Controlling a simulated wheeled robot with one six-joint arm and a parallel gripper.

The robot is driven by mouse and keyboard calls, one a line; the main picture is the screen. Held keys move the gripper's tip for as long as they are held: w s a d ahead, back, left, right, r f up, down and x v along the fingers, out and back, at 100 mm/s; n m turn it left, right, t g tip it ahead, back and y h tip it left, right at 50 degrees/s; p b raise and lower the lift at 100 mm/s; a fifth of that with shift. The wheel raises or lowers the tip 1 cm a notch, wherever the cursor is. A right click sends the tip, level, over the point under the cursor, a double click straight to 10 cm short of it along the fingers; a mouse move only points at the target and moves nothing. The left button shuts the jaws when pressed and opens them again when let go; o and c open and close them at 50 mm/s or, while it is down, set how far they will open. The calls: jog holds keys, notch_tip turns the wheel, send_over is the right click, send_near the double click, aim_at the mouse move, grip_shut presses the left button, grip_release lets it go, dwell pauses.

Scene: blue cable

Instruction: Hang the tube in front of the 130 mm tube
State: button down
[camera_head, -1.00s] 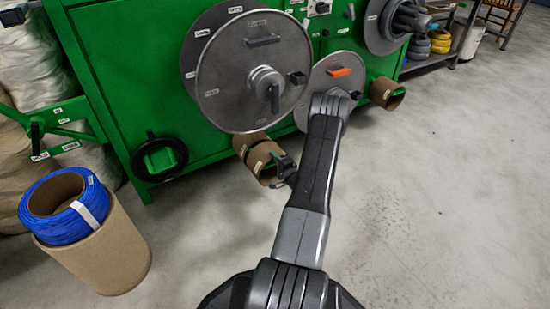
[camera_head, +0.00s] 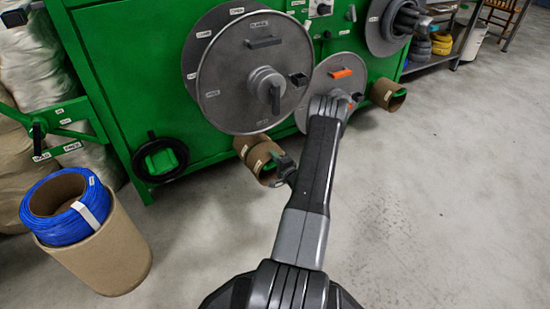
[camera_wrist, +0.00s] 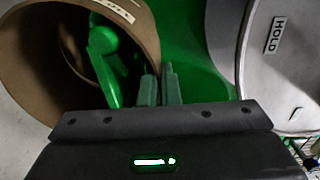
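Two brown cardboard tubes sit low on the green machine's front, below the large grey disc. The rear one (camera_head: 243,143) is nearer the machine, and the front one (camera_head: 261,155) is close before it, with a white label. In the wrist view the front tube (camera_wrist: 38,22) shows its open end, with a green holder (camera_wrist: 102,60) inside it. My gripper (camera_head: 283,168) is at the right rim of the front tube. In the wrist view its fingers (camera_wrist: 160,88) are close together with the tube's wall between them. The exact contact is hard to see.
Grey discs (camera_head: 235,80) with handles stand above the tubes. Another tube (camera_head: 380,92) is on the machine at the right. A cardboard drum (camera_head: 110,255) with a blue cable coil (camera_head: 62,225) stands at the left. The floor at the right is clear.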

jog(key=shift+w+a, duration=0.45)
jog(key=shift+w, duration=0.1)
dwell(0.7)
jog(key=shift+f, duration=0.5)
dwell(0.8)
jog(key=c, duration=1)
grip_release()
jog(key=shift+f, duration=0.2)
jog(key=shift+s+d, duration=0.4)
jog(key=shift+s, duration=0.15)
dwell(1.1)
jog(key=v, duration=0.8)
dwell(1.3)
